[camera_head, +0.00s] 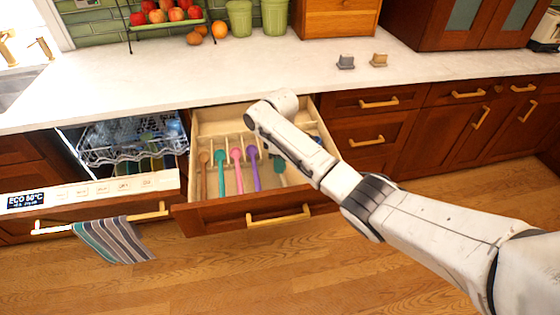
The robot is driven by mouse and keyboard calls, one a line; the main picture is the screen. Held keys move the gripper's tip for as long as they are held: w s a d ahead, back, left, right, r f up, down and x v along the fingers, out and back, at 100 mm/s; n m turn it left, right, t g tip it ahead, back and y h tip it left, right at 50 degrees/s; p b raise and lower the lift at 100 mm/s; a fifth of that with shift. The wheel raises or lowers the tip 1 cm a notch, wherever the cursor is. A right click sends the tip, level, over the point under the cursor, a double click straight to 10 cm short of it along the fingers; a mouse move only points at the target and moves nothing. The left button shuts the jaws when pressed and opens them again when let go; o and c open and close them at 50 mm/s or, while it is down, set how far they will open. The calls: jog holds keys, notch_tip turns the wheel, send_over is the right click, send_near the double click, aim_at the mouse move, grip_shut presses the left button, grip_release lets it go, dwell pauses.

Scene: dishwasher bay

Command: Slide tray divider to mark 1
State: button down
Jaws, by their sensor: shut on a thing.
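The cutlery tray (208,128) is a pale wooden insert in the open drawer. Thin upright slats, the dividers (227,140), part it into narrow lanes. Brown, teal (220,178), pink (238,172) and purple (253,172) utensils lie in the left lanes. A dark teal item (278,163) and a blue item (318,140) show beside my arm. I cannot make out any numbered mark or single out a movable divider. My arm reaches from the lower right over the drawer's right half. Its end bends over the tray and hides my gripper and that part of the tray.
The drawer front (230,213) stands out from the cabinets. To its left, the dishwasher door (90,197) is open with a striped towel (113,240) on it and a rack (130,142) inside. Two small blocks, grey (345,62) and tan (379,60), stand on the counter (180,85).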

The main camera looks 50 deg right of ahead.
jog(key=w+a, duration=0.2)
jog(key=a, duration=0.1)
jog(key=shift+w+a, duration=0.3)
jog(key=c, duration=0.8)
grip_release()
notch_tip(320, 180, up, 11)
dwell(0.5)
